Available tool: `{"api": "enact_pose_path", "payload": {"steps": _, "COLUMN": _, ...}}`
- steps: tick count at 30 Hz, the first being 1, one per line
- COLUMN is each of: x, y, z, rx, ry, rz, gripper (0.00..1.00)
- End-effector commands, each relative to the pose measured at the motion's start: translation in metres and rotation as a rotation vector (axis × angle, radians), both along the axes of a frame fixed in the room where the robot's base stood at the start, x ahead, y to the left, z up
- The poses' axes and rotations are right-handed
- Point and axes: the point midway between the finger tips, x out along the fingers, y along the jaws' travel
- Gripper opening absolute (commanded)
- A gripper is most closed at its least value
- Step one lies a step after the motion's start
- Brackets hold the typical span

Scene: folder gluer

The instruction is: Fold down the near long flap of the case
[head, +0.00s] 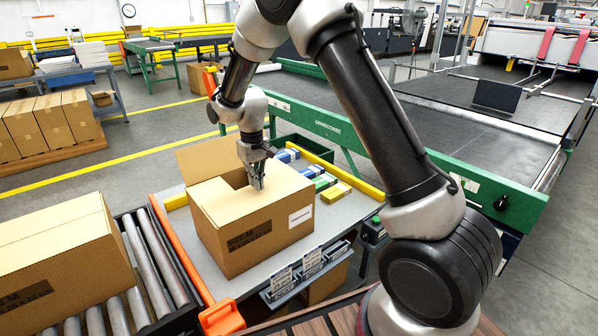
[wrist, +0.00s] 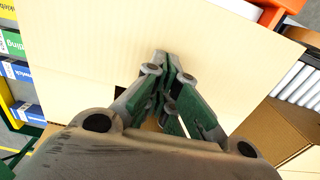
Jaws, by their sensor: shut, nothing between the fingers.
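The open-topped tan case (head: 240,238) stands on the grey table in the head view. Its near long flap (head: 222,203) lies roughly level across the near part of the top, and it fills the upper part of the wrist view (wrist: 90,45). A far flap (head: 205,157) stands up behind.
Several small cartons (head: 325,182) lie right of the case, beside a yellow rail (head: 333,165). A roller conveyor (head: 150,262) carrying another case (head: 62,255) runs on the left, past an orange rail (head: 180,250). A green-framed machine (head: 420,165) stands behind.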

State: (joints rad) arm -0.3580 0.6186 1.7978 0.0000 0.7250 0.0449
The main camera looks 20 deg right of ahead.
Motion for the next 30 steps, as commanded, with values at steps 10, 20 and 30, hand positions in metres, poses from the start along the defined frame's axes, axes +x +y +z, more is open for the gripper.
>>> {"api": "enact_pose_path", "payload": {"steps": 10, "x": 0.001, "y": 0.000, "z": 0.011, "rx": 0.001, "ry": -0.003, "rz": 0.000, "gripper": 0.00}}
{"api": "enact_pose_path", "payload": {"steps": 20, "x": 0.000, "y": 0.000, "z": 0.055, "rx": 0.001, "ry": -0.002, "rz": 0.000, "gripper": 0.00}}
{"api": "enact_pose_path", "payload": {"steps": 30, "x": 0.000, "y": 0.000, "z": 0.089, "rx": 0.000, "ry": -0.001, "rz": 0.000, "gripper": 0.00}}
